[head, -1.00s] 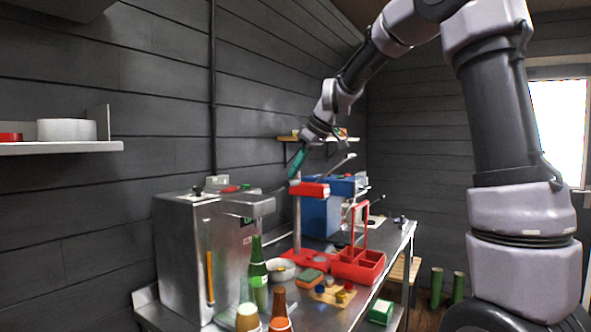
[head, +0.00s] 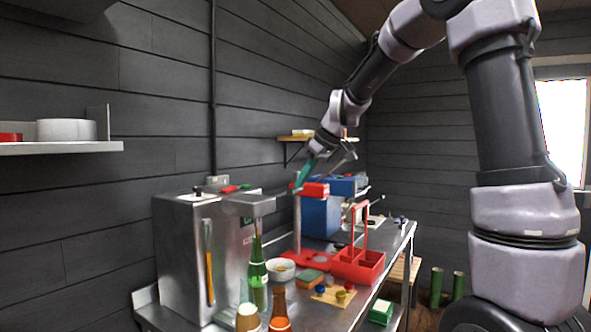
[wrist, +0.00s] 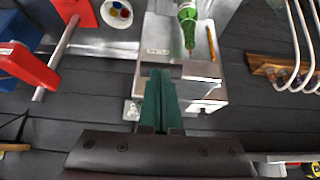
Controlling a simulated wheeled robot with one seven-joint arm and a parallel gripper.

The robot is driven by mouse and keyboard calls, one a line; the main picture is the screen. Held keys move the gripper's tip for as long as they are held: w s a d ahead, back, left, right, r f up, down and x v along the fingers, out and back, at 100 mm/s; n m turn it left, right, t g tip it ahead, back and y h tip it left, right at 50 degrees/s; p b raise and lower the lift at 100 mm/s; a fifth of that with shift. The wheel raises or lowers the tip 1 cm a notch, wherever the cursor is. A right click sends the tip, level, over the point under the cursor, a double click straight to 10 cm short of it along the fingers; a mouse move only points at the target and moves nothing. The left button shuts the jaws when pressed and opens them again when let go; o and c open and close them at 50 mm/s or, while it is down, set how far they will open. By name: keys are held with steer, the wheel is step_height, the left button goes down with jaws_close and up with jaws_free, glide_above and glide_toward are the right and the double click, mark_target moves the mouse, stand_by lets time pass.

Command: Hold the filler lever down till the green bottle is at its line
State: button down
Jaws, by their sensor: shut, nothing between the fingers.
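The steel filler (head: 178,260) stands at the left end of the bench, its head (head: 250,204) jutting right. The green bottle (head: 258,285) stands upright under that head; it also shows at the top of the wrist view (wrist: 187,22). Its liquid level and line are too small to make out. My gripper (head: 303,174) is shut and empty, in the air above and right of the filler head. Its green fingers (wrist: 160,76) lie together in the wrist view.
A red stand (head: 310,190) with a lever rises right of the filler, near my gripper. A red carrier (head: 358,265), a white bowl (head: 281,270) and a sponge (head: 309,277) are on the bench. Brown bottles (head: 279,305) stand in front.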

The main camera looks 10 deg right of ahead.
steer(key=shift+s+d+f, duration=0.2)
steer(key=shift+d+f, duration=0.05)
steer(key=shift+f, duration=0.65)
steer(key=shift+s+d+f, duration=0.15)
steer(key=shift+d+f, duration=0.05)
steer(key=shift+f, duration=0.65)
steer(key=shift+s+d+f, duration=0.2)
steer(key=shift+d+f, duration=0.05)
steer(key=shift+f, duration=0.65)
steer(key=shift+a, duration=0.1)
